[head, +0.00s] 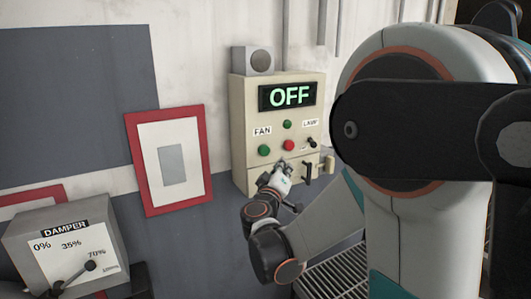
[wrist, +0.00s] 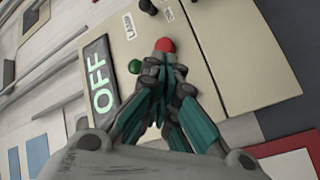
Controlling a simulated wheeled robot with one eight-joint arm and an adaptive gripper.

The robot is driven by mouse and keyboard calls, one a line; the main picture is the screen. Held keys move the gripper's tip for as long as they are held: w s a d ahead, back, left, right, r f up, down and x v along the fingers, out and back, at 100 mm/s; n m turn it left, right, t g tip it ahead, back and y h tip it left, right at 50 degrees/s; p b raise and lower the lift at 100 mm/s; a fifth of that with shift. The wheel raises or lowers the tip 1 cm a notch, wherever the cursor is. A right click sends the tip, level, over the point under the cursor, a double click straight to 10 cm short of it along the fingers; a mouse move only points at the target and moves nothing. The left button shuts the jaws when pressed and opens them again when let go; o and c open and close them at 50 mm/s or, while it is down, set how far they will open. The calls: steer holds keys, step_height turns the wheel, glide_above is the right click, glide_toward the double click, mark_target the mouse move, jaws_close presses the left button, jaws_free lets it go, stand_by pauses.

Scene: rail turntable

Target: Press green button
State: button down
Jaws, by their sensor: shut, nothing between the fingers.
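The beige control box (head: 240,130) is on the wall. Its green button (head: 264,150) sits below the FAN label, left of a red button (head: 289,145). A smaller green round piece (head: 287,124) is above them. My gripper (head: 284,166) is shut and empty, in front of the box, just below the buttons in the head view. In the wrist view my fingertips (wrist: 160,62) are beside the red button (wrist: 165,45) and the small green piece (wrist: 135,66). The FAN green button seems hidden behind my fingers there. I cannot tell whether they touch the box.
The box's display (head: 289,96) reads OFF. A black lever switch (head: 312,143) is right of the red button, and a black handle (head: 307,173) is below. A DAMPER box (head: 62,245) with a lever stands lower left. A red-framed panel (head: 167,158) hangs between.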

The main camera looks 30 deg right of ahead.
steer(key=w, duration=0.6)
steer(key=shift+w+a, duration=0.15)
steer(key=shift+w, duration=0.1)
steer(key=shift+w, duration=0.15)
stand_by(1.2)
steer(key=shift+w+b, duration=0.25)
steer(key=shift+b, duration=0.1)
steer(key=shift+w, duration=0.4)
stand_by(0.5)
steer(key=shift+s, duration=0.1)
stand_by(0.4)
steer(key=shift+s, duration=0.7)
steer(key=s, duration=0.5)
steer(key=shift+b, duration=0.35)
